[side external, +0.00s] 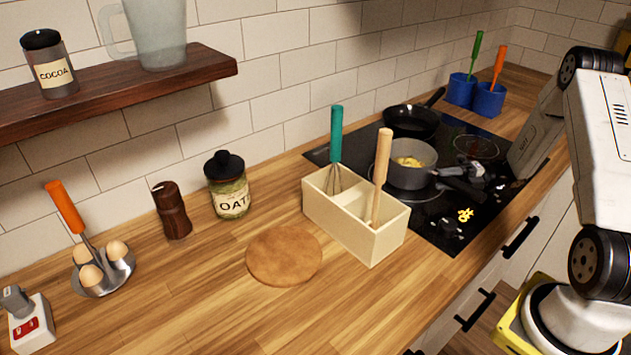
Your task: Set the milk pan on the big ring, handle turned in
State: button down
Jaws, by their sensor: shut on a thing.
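The milk pan (411,176) is a grey pan with something yellow inside, over the front-left part of the black hob (418,222). Its dark handle (463,189) points right, towards my arm. My gripper (464,178) is shut on the handle; the fingers are small and partly hidden. Part of a ring outline shows at the pan's lower edge. I cannot tell whether the pan touches the glass. Another, reddish ring (476,147) lies bare at the back right.
A black frying pan (411,121) sits behind the milk pan. A cream utensil box (352,222) with a whisk and a wooden-handled tool stands close on the left. Blue pots (474,95) stand beyond the hob. Yellow marks and dark knobs lie at the front.

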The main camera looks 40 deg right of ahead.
jog(key=shift+c, duration=1.2)
grip_release()
jog(key=shift+s+d, duration=0.1)
jog(key=shift+s+d, duration=0.3)
jog(key=shift+d, duration=0.2)
jog(key=v, duration=0.3)
jog(key=shift+s+d, duration=0.15)
notch_tip(320, 180, up, 7)
jog(key=shift+r, duration=0.1)
